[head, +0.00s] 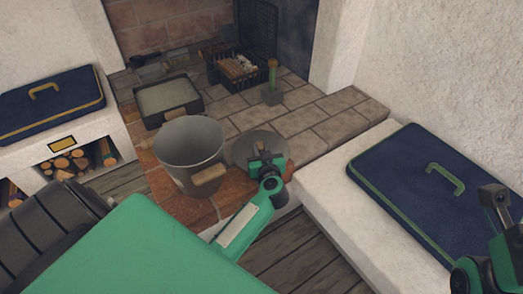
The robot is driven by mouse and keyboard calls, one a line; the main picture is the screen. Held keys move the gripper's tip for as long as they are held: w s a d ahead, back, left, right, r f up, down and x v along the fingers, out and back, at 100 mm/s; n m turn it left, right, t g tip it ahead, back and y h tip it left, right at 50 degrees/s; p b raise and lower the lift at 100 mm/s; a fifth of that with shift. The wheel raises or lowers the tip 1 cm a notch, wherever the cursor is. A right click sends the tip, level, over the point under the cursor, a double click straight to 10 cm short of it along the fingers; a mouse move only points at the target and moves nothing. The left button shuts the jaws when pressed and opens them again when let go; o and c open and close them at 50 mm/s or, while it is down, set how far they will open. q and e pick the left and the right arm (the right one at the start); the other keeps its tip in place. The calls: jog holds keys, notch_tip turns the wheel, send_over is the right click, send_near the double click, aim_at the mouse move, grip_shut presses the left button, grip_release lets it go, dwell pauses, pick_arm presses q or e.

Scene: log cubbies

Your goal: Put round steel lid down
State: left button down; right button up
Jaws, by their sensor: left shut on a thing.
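The round steel lid (244,146) is a grey disc at the front of the brick hearth, just right of the steel bucket (190,143). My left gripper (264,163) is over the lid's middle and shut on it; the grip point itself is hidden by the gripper. The lid looks roughly level and very low over the bricks. I cannot tell whether it touches them. My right gripper (495,205) is at the right edge, over the right bench, and its fingers are not clear.
Behind the bucket is a dark tray of ash (168,100). A black basket (240,70) and a small block with a green handle (272,92) stand farther back. Blue cushions lie on the left bench (50,102) and right bench (435,185). Hearth bricks right of the lid are clear.

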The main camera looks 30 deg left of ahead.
pick_arm(q)
jog(key=c, duration=1.2)
grip_release()
jog(key=shift+f, duration=0.1)
